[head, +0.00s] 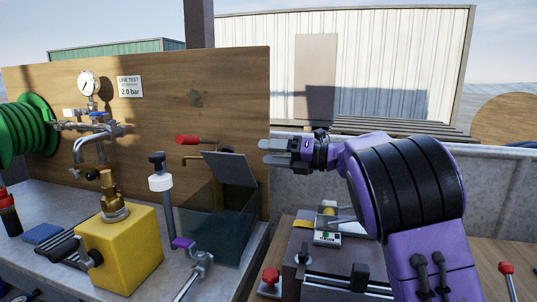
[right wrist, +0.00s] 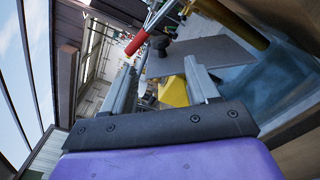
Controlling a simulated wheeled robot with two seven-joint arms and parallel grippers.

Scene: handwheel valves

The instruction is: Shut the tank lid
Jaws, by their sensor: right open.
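The tank (head: 207,238) is a dark, see-through box on the left bench; it also shows at the right of the right wrist view, with bluish contents (right wrist: 285,72). Its grey lid (head: 231,168) stands open, tilted up above the tank; in the right wrist view the lid (right wrist: 200,54) lies beyond the fingers. My right gripper (head: 265,152) is open and empty, to the right of the lid and a little higher in the head view. Both its fingers (right wrist: 161,88) show apart in the right wrist view. My left gripper is not in view.
A brass tap with a red handle (head: 190,139) sits on the wooden panel behind the tank. A white-collared post (head: 160,184) and a yellow box (head: 120,248) stand left of the tank. A lower bench with small fixtures (head: 330,238) lies at the right.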

